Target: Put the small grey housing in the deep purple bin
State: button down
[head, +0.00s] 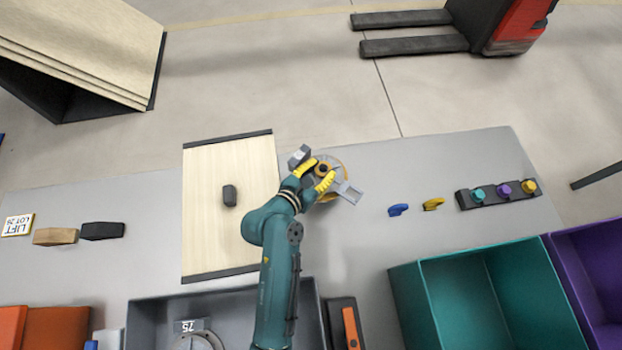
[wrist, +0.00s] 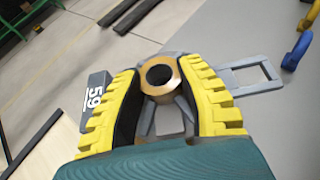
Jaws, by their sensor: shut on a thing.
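The small grey housing (head: 348,193) is between the yellow fingers of my gripper (head: 316,173), right of the pale board in the head view. In the wrist view the housing (wrist: 235,77) shows a bronze ring around a dark bore, a slotted arm to the right and a grey block marked 59 to the left. My gripper (wrist: 158,75) is shut on it, one finger on each side of the ring. I cannot tell how far it is above the table. The deep purple bin (head: 572,275) is at the far right, partly cut off by the frame.
A teal bin (head: 405,290) stands directly left of the purple bin. A button box (head: 497,194), a blue hook (head: 398,210) and a yellow hook (head: 433,204) lie behind the bins. The grey bin (head: 138,318) at the front holds a part tagged 75. A dark block (head: 229,195) lies on the board.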

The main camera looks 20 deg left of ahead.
aim_at(319, 182)
notch_tip(319, 182, down, 7)
jog(key=shift+r+b, duration=0.2)
jog(key=shift+b, duration=0.7)
jog(key=shift+f, duration=0.15)
jog(key=c, duration=0.7)
grip_release()
jog(key=shift+f, duration=0.1)
jog(key=shift+c, duration=0.2)
jog(key=shift+s+r, duration=0.15)
jog(key=shift+r, duration=0.1)
jog(key=p+v, duration=0.2)
jog(key=v, duration=0.9)
jog(key=shift+s+r, duration=0.2)
jog(key=shift+s, duration=0.1)
